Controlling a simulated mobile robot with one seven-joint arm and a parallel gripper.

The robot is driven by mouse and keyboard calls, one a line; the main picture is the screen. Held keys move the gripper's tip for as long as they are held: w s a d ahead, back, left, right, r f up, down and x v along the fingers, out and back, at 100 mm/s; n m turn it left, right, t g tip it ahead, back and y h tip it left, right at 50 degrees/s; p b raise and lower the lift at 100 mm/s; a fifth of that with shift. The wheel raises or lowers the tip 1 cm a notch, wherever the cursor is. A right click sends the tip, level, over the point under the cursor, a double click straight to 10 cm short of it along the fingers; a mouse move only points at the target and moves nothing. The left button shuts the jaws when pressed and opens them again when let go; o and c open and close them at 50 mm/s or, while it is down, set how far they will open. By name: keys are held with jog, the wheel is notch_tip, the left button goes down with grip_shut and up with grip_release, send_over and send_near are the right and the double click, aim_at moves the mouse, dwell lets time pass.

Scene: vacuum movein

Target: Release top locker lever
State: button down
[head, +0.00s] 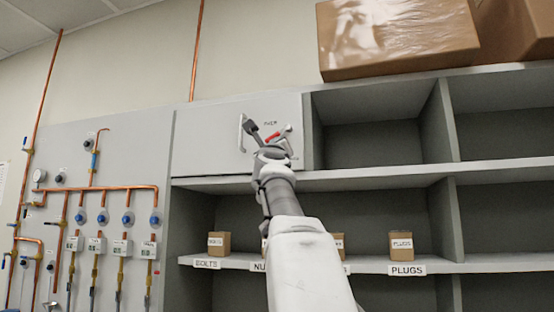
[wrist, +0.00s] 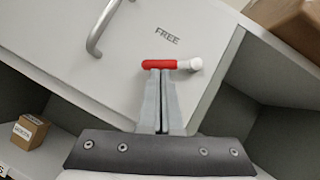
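The handle also shows in the wrist view (wrist: 100,28). The lever has a red grip (wrist: 160,64) and a white end (wrist: 194,64). It sits below the word "FREE" on the door. In the head view the red grip (head: 273,136) is partly hidden by my gripper (head: 284,141). In the wrist view my gripper's fingers (wrist: 161,76) lie side by side, shut, with their tips at the lower edge of the red grip. I cannot tell whether they touch it.
Open shelves (head: 380,180) stand right of and below the locker, with small labelled boxes such as the plugs box (head: 401,245). A large cardboard box (head: 397,38) sits on top. Copper pipes and valves (head: 100,190) cover the left wall panel.

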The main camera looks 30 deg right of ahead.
jog(key=m+g+h, duration=0.1)
jog(key=m, duration=0.1)
jog(key=r+m+g+h, duration=0.1)
jog(key=m, duration=0.1)
jog(key=w+a+m+h, duration=0.1)
jog(key=m+h, duration=0.1)
jog(key=shift+w+r+m+g+p, duration=0.1)
jog(key=shift+r+m+g+p, duration=0.1)
jog(key=shift+m+g+p, duration=0.15)
jog(key=shift+r, duration=0.2)
jog(key=shift+w+a+p, duration=0.1)
jog(key=shift+p, duration=0.25)
jog(key=shift+f, duration=0.1)
jog(key=w+f+b+v, duration=0.1)
jog(key=f+b+v, duration=0.1)
jog(key=b+v, duration=0.9)
jog(key=shift+s+a+f, duration=0.25)
jog(key=shift+s+f, duration=0.05)
jog(key=shift+f, duration=0.25)
